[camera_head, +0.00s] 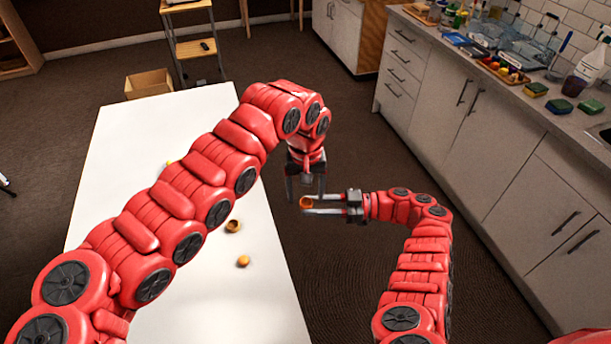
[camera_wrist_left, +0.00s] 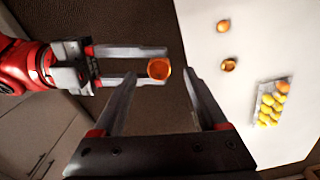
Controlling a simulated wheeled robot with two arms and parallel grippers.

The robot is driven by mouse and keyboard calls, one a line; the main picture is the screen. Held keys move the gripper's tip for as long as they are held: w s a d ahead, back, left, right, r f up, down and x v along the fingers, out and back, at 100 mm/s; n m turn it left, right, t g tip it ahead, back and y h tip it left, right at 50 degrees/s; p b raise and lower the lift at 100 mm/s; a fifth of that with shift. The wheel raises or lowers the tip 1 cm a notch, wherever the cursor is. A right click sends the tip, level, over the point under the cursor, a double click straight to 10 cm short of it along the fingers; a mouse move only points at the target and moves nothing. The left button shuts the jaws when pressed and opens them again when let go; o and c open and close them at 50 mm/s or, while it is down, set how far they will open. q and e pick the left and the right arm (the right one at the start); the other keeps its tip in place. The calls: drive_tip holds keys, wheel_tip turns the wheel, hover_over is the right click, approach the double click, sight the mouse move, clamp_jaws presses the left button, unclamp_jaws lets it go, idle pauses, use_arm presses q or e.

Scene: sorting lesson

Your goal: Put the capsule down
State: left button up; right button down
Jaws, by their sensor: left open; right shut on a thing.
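An orange capsule (camera_head: 306,202), seemingly hollow and open on the side facing me, is held between the fingertips of my right gripper (camera_head: 312,206), off the right edge of the white table. In the left wrist view the capsule (camera_wrist_left: 158,69) appears between the spread fingers of my left gripper (camera_wrist_left: 160,80). My left gripper (camera_head: 305,188) is open, pointing down just above and behind the capsule in the head view. I cannot tell whether its fingers touch the capsule.
The white table (camera_head: 250,310) carries a hollow orange-brown piece (camera_head: 233,226) and a rounded orange piece (camera_head: 243,261). A tray (camera_wrist_left: 261,91) with several yellow pieces shows in the left wrist view; my left arm mostly hides it from the head. A counter (camera_head: 470,70) runs along the right.

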sight(305, 199)
use_arm(q)
drive_tip(key=shift+f, duration=1.5)
drive_tip(key=shift+c, duration=0.3)
clamp_jaws()
use_arm(e)
drive_tip(key=shift+c, duration=2.2)
unclamp_jaws()
